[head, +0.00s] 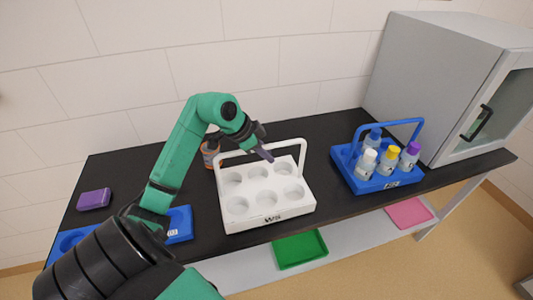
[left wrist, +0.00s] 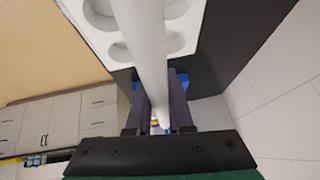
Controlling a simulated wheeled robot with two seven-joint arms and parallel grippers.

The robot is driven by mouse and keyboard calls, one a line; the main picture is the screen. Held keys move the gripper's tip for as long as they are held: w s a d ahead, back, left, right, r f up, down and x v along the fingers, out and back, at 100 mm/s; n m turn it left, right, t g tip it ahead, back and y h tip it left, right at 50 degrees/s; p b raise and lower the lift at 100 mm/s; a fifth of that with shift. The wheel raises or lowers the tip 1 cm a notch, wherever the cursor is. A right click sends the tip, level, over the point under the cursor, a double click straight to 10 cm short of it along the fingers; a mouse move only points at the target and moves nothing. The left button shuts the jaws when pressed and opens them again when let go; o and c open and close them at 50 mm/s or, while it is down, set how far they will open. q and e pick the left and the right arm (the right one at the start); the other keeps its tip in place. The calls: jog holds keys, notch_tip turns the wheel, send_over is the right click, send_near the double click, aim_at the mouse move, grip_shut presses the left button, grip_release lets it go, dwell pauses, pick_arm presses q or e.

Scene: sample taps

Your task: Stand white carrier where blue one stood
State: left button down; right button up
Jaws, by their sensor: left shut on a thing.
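The white carrier (head: 268,217) is at the middle of the black counter, upright, with several round empty wells and "WS" on its front. Whether it touches the counter is hard to tell. My left gripper (head: 265,153) is shut on the white carrier's top handle bar. In the left wrist view the handle (left wrist: 150,60) runs between the fingers (left wrist: 160,110). The blue carrier (head: 375,184) stands on the right part of the counter, apart from the white one, and holds several capped bottles. My right gripper is not in view.
A grey cabinet (head: 440,75) stands right behind the blue carrier. An orange-brown jar (head: 210,155) is behind the white carrier. A blue tray (head: 180,224), partly hidden by my arm, and a purple box (head: 94,199) are at left. Green (head: 300,250) and pink (head: 409,213) trays lie below.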

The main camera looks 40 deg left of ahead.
pick_arm(q)
jog(key=shift+w+a+f, duration=0.1)
jog(key=shift+w+f, duration=0.05)
jog(key=shift+f, duration=0.25)
jog(key=c, duration=0.8)
grip_release()
jog(key=b+v, duration=0.2)
jog(key=v, duration=1)
